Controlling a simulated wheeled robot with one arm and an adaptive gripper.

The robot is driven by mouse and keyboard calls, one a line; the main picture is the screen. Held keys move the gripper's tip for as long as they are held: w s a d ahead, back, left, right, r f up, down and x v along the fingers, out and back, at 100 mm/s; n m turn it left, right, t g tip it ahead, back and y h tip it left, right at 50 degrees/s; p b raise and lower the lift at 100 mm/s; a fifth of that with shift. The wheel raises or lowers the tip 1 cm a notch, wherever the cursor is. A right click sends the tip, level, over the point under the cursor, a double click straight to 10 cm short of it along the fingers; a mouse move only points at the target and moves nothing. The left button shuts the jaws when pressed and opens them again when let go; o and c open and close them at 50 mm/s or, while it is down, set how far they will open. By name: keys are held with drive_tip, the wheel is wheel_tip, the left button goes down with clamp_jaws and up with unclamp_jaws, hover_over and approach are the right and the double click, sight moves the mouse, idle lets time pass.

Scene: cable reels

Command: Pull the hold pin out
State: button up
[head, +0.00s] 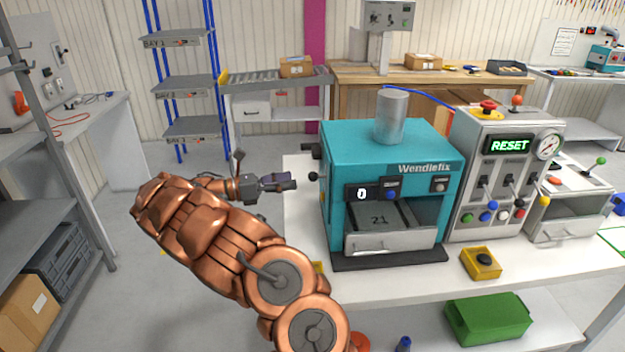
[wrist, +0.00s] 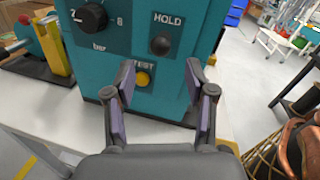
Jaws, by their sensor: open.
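The hold pin is a round black knob (wrist: 160,44) under a HOLD label, on the side of the teal machine (wrist: 140,15). In the head view its black knob (head: 313,176) sticks out of the machine's left side (head: 385,140). My gripper (wrist: 160,80) is open and empty, facing that side. In the wrist view its two fingers stand left and right of a yellow TEST button (wrist: 143,79), below the hold pin in the picture. In the head view my gripper (head: 289,185) is just left of the hold pin, apart from it.
A black dial (wrist: 91,17) marked bar sits beside the hold pin. The machine stands on a white table (head: 400,290) with a grey RESET panel (head: 510,150) at its right.

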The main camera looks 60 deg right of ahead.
sight(312, 176)
drive_tip(key=shift+p+x, duration=0.85)
drive_tip(key=shift+x, duration=3)
drive_tip(key=shift+c, duration=0.3)
clamp_jaws()
